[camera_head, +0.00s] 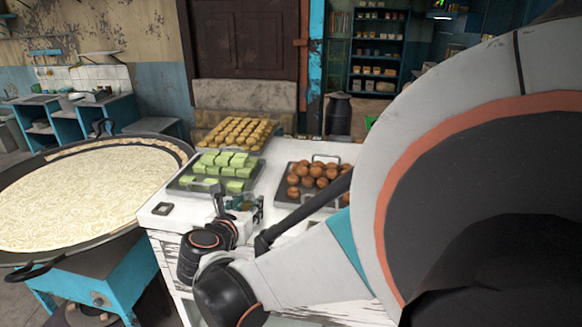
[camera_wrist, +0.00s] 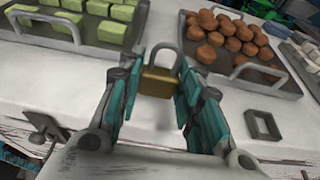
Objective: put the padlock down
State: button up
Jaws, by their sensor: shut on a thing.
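The padlock (camera_wrist: 158,83) has a brass body and a grey shackle. In the wrist view it is upright between the teal-padded fingers of my gripper (camera_wrist: 160,92), which is shut on it. My gripper (camera_head: 239,202) also shows in the head view, over the near part of the white table (camera_head: 162,222), close to the front of the tray of green sweets. The padlock is too small and covered to make out there. I cannot tell whether its base touches the tabletop.
A tray of green blocks (camera_head: 223,170) and a tray of brown balls (camera_head: 318,176) stand on the table, with yellow sweets (camera_head: 238,132) behind. A small dark square frame (camera_wrist: 262,126) lies at right near the front edge. Bare tabletop lies between the trays.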

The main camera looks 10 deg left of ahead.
jog(key=shift+f+b, duration=0.45)
jog(key=shift+f, duration=0.75)
jog(key=shift+f, duration=0.15)
jog(key=o, duration=1.1)
jog(key=shift+o, duration=0.2)
jog(key=shift+r, duration=0.2)
